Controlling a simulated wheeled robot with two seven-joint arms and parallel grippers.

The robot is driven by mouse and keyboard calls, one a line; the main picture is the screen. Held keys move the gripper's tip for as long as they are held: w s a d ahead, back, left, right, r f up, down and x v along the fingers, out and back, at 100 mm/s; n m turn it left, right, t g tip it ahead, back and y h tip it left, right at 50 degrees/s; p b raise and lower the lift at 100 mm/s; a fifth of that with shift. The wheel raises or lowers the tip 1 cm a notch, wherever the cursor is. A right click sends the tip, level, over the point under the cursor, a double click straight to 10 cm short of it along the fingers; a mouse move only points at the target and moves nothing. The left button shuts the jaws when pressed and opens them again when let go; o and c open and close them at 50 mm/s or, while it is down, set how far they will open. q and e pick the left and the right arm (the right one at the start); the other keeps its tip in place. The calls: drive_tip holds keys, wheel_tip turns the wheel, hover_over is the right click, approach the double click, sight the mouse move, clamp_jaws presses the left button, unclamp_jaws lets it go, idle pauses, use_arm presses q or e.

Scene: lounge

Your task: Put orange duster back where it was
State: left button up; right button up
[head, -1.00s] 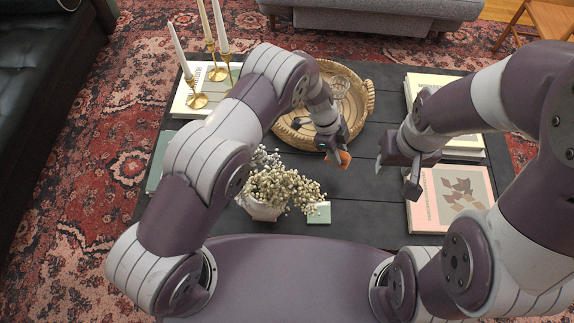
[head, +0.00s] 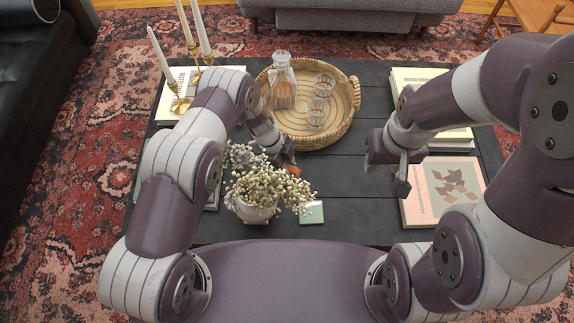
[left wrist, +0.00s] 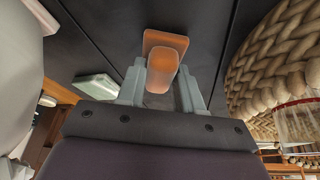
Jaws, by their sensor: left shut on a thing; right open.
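The orange duster (left wrist: 163,68) shows in the left wrist view between the two fingers of my left gripper (left wrist: 162,82), which is shut on it. The dark tabletop lies behind it in that view; whether the duster touches it I cannot tell. My right gripper (head: 388,174) is open and empty above the table, left of the books on the right side.
The round woven tray (head: 347,118) holds a decanter (head: 282,82) and two glasses. The potted white flowers (head: 262,190) and a pale green coaster (head: 312,212) stand near the table's front edge. Brass candlesticks (head: 181,103) are at left. The middle of the tabletop (head: 345,190) is clear.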

use_arm(q)
drive_tip(key=shift+f, duration=0.25)
drive_tip(key=o, duration=1)
drive_tip(key=shift+r, duration=0.1)
